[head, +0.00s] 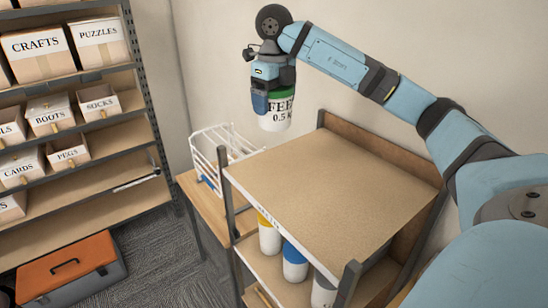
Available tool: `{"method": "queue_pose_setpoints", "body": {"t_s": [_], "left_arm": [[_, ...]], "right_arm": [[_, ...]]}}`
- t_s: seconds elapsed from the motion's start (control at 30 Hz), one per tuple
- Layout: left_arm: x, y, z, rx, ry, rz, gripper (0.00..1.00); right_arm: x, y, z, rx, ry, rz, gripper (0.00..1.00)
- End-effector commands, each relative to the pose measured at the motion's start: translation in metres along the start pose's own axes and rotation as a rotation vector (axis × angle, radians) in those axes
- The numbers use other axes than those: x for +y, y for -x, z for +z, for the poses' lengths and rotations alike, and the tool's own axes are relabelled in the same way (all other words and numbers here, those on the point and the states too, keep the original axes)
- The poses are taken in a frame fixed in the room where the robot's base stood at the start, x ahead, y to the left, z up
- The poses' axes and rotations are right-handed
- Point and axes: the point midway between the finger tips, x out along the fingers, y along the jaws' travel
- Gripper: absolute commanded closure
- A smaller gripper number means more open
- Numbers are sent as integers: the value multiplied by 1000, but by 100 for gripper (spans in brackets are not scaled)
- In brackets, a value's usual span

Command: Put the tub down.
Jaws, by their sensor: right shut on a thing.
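My right gripper (270,88) hangs at the upper middle of the head view, at the end of my blue arm, which comes in from the right. It is shut on a white tub (275,118) with a green band and black lettering that begins "FEE" and "0.5". The tub is upright and held in the air, in front of the wall. In the picture it is above and behind the left end of the shelf unit's bare top board (330,190). The gripper hides part of the tub's upper left side. My left gripper is not in view.
A white wire rack (213,160) stands on a small wooden table (190,188) left of the shelf unit. Several tubs, one blue and white (294,262), stand on the board below.

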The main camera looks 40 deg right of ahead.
Motion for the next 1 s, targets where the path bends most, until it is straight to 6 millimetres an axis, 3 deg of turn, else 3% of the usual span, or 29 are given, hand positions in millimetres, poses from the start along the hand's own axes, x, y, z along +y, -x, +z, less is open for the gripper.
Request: {"method": "queue_pose_setpoints", "body": {"t_s": [0.2, 0.4, 1.0], "left_arm": [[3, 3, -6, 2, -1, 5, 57], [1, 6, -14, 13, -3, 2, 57], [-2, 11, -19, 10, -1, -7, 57]], "right_arm": [[0, -54, -1, 5, 1, -1, 55], [0, -92, -1, 1, 1, -1, 55], [0, -146, 0, -2, 2, -1, 55]]}}
